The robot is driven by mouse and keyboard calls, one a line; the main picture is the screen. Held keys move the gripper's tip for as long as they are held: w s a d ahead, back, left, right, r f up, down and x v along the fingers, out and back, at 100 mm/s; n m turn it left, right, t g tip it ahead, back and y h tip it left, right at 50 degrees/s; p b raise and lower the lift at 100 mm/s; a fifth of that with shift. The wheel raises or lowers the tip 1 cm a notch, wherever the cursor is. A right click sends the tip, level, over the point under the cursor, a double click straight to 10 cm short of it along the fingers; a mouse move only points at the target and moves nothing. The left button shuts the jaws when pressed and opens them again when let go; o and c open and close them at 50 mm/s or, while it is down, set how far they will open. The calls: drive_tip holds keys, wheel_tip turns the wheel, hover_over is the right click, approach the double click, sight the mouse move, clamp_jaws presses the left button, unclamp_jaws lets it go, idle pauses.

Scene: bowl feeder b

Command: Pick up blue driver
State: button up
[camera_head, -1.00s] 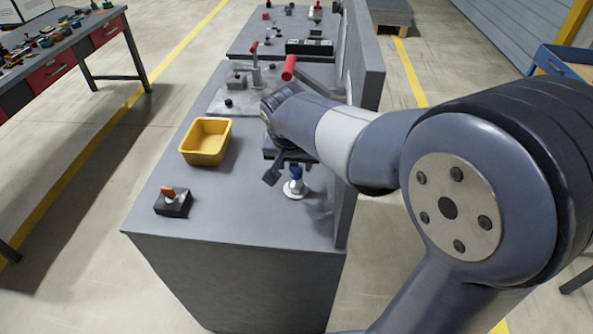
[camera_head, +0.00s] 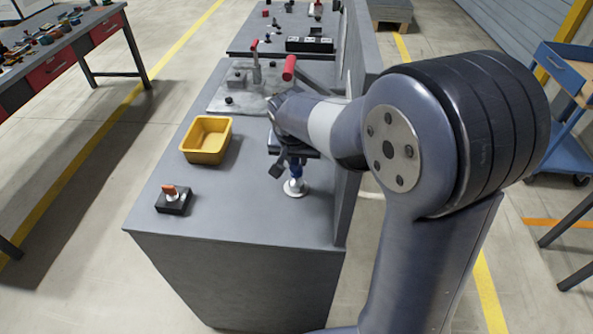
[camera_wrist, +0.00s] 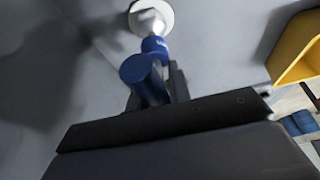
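The blue driver (camera_head: 296,172) stands upright on a round white-and-metal base (camera_head: 295,188) on the grey bench top. In the wrist view the blue driver (camera_wrist: 145,77) shows its thick blue handle close to the palm, with the white base (camera_wrist: 152,16) beyond it. My gripper (camera_head: 287,165) is low over the driver, with a dark finger to the left of it and a gap between them. In the wrist view the handle lies between the dark fingers of my gripper (camera_wrist: 157,88). The far finger is partly hidden, and I cannot tell whether either finger touches the handle.
A yellow bin (camera_head: 207,140) stands left of my gripper. A black block with an orange switch (camera_head: 173,199) sits near the front left edge. A grey upright panel (camera_head: 346,190) borders the bench's right side. A fixture with a red handle (camera_head: 289,68) stands behind.

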clamp_jaws()
drive_tip(key=shift+r, duration=0.2)
idle(0.3)
drive_tip(key=shift+r+p, duration=0.6)
drive_tip(key=shift+r, duration=0.05)
drive_tip(key=shift+f+b, duration=0.15)
drive_tip(key=shift+b, duration=0.25)
